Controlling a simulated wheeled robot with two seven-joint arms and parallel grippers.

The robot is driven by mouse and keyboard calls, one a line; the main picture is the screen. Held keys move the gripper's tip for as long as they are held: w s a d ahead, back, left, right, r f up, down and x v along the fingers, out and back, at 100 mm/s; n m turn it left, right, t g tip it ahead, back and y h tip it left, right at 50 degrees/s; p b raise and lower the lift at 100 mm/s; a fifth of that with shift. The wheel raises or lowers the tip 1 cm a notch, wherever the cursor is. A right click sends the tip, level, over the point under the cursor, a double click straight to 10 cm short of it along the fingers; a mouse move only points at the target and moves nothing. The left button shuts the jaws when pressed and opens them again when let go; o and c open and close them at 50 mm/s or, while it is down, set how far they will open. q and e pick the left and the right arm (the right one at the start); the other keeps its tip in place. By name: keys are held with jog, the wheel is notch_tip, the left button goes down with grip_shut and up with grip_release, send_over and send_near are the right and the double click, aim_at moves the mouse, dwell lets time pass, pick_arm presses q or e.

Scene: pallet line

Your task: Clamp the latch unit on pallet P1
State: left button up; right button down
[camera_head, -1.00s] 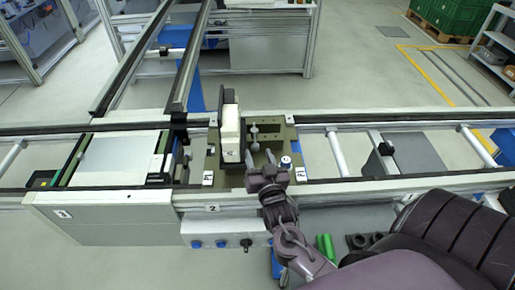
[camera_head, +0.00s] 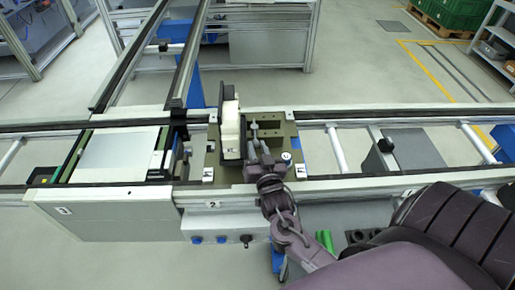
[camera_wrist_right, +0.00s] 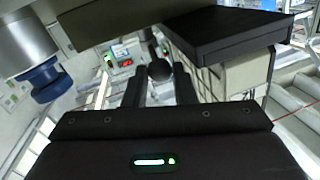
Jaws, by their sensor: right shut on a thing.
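Just right of the latch unit is a grey clamp (camera_head: 254,127). My right gripper (camera_head: 264,163) is at the pallet's front edge, close to the unit's right side, shut on the clamp handle. In the right wrist view the handle's dark ball knob (camera_wrist_right: 159,70) sits between the two fingers. My left gripper is out of view.
A blue-and-white round part (camera_head: 286,157) stands on the pallet just right of my gripper. A light flat panel (camera_head: 118,155) lies on the line at left. Rails and rollers (camera_head: 336,148) run right. My right arm covers the lower right.

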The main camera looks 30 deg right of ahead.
jog(key=shift+s+d+n+t+y, duration=0.15)
jog(key=shift+d+n+y, duration=0.2)
jog(key=shift+y, duration=0.2)
jog(key=shift+s+d+n+t+y, duration=0.15)
jog(key=shift+d+n+y, duration=0.2)
jog(key=shift+y, duration=0.2)
jog(key=shift+w+a, duration=0.1)
jog(key=c, duration=1.2)
grip_release()
jog(key=shift+s+a+f, duration=0.15)
jog(key=shift+s, duration=0.45)
jog(key=b+v, duration=0.2)
jog(key=v, duration=0.3)
jog(key=shift+s, duration=0.15)
jog(key=shift+s+a, duration=0.15)
jog(key=shift+s, duration=0.5)
